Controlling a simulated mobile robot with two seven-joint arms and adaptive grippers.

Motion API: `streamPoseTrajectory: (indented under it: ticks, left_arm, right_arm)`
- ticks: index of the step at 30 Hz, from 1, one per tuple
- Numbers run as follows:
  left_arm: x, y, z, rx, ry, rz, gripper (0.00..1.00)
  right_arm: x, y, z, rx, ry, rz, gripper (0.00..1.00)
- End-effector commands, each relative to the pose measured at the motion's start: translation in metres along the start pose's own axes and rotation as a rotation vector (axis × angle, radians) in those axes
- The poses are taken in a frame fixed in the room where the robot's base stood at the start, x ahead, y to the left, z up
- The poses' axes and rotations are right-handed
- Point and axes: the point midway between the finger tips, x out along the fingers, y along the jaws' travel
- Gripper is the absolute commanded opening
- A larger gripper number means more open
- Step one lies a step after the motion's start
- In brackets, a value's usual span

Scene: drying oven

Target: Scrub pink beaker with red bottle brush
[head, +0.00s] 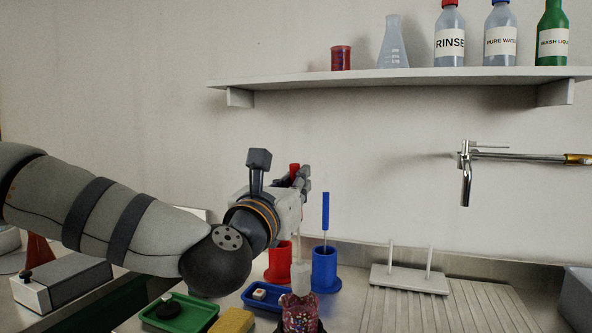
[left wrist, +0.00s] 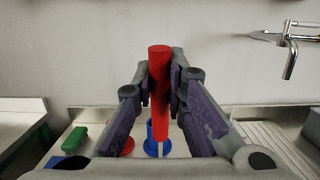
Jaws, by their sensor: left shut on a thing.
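My left gripper (head: 301,182) is shut on the red handle of the bottle brush (left wrist: 160,88), which stands upright between its fingers in the left wrist view. In the head view the brush's thin shaft hangs below the gripper, with its pale bristle head (head: 299,278) at the mouth of the pink beaker (head: 300,314). The bristle's lower end appears to be in or just over the beaker; I cannot tell how deep. The beaker looks speckled and stands at the bottom edge of the view, its base cut off.
Behind are a red holder (head: 279,262) and a blue holder (head: 325,270) with a blue-handled brush (head: 326,215). A pegged rack (head: 409,279) and tap (head: 466,180) are right.

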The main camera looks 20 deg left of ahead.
Motion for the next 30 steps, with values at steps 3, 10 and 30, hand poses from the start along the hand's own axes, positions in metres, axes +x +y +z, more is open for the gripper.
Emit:
streamPoseTrajectory:
  ticks: [3, 10, 30]
  left_arm:
    - [-0.001, 0.0, -0.018, -0.002, 0.008, 0.001, 0.0]
    - [-0.005, 0.0, -0.042, -0.001, 0.007, 0.0, 0.0]
    - [-0.014, 0.0, -0.091, -0.001, 0.001, 0.001, 0.0]
  right_arm:
    - [0.009, 0.0, 0.005, 0.0, -0.026, 0.001, 0.4]
    - [0.023, 0.001, 0.013, -0.001, -0.062, 0.003, 0.4]
    - [0.055, 0.002, 0.028, -0.004, -0.139, 0.008, 0.4]
